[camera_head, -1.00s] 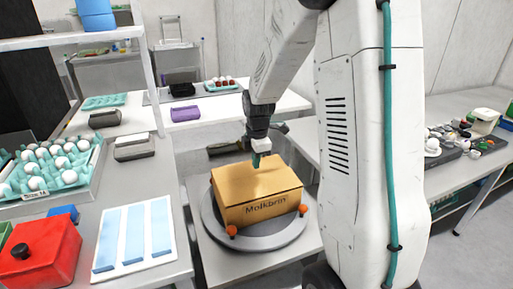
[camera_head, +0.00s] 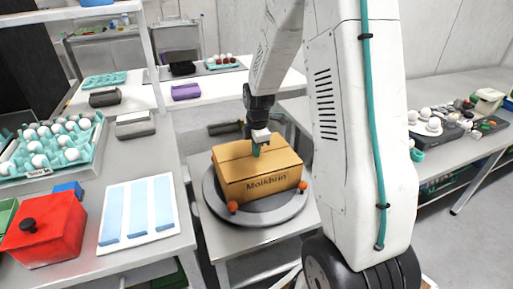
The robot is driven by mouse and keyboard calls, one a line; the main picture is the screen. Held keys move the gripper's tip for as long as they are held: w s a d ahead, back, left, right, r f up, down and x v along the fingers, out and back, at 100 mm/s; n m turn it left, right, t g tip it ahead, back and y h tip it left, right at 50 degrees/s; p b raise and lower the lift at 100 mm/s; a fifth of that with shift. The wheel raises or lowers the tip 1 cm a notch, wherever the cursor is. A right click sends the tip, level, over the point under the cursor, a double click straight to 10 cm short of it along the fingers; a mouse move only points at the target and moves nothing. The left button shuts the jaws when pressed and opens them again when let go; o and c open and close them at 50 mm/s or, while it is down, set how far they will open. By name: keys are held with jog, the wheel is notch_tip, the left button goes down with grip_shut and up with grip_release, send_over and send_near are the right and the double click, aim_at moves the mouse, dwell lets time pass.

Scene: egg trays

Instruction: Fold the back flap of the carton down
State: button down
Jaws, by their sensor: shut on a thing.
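The brown cardboard carton (camera_head: 262,188) stands on a round grey turntable (camera_head: 222,213) in the middle of the head view. Its top looks nearly flat, with a seam running across it. The back flap (camera_head: 232,152) lies behind that seam, low over the box. My gripper (camera_head: 256,150) points down at the middle of the top, its teal fingertips at the flap's edge. It is shut on the flap there, though the contact is small in the picture. The gripper hides part of the carton's back edge.
On the left bench are a red box (camera_head: 45,230), a white board with blue strips (camera_head: 137,210) and an egg tray (camera_head: 60,150). A purple case (camera_head: 186,91) lies behind.

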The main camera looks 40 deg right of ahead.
jog(key=shift+s+a+f, duration=0.1)
jog(key=shift+s+f, duration=0.3)
jog(key=shift+f, duration=0.1)
jog(key=shift+r, duration=0.15)
jog(key=shift+w+r, duration=0.3)
jog(key=shift+r, duration=0.6)
notch_tip(320, 180, up, 13)
jog(key=shift+s, duration=0.1)
